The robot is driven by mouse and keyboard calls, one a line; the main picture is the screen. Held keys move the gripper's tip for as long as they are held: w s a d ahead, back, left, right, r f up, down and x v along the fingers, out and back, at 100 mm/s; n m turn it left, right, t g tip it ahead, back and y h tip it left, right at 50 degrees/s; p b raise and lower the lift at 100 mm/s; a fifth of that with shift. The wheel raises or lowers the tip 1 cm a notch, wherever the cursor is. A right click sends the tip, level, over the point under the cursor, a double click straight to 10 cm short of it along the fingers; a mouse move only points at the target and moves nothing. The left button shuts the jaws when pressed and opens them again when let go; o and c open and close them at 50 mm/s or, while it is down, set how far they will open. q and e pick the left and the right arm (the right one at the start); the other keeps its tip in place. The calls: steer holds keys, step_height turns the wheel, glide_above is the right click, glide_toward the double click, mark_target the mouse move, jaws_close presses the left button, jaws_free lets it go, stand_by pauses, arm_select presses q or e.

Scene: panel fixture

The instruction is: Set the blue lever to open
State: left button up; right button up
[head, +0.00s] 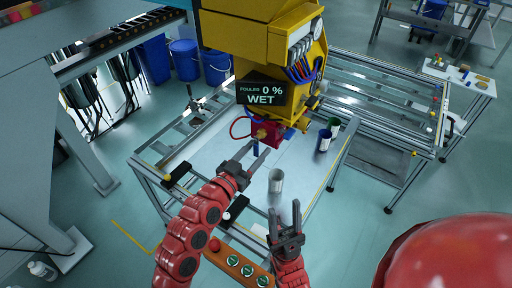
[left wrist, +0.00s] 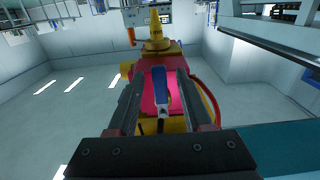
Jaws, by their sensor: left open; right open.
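The blue lever (left wrist: 160,85) shows between my left gripper's two fingers in the left wrist view, in front of a red-pink block. In the head view a small part of the lever (head: 256,150) hangs below the red block (head: 265,131) on the yellow machine. My left gripper (head: 260,149) is open, its fingertips close to the lever, one on each side; it also shows in the left wrist view (left wrist: 160,76). I cannot tell whether it touches. My right gripper (head: 288,215) is open and empty, lower down over the table's front edge.
A grey cup (head: 276,181), a blue-and-white can (head: 323,140) and a green can (head: 334,125) stand on the table (head: 230,128). An orange button panel (head: 240,264) lies at the front.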

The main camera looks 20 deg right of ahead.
arm_select(q)
steer(key=shift+w+d, duration=0.1)
steer(key=shift+c, duration=0.3)
jaws_close()
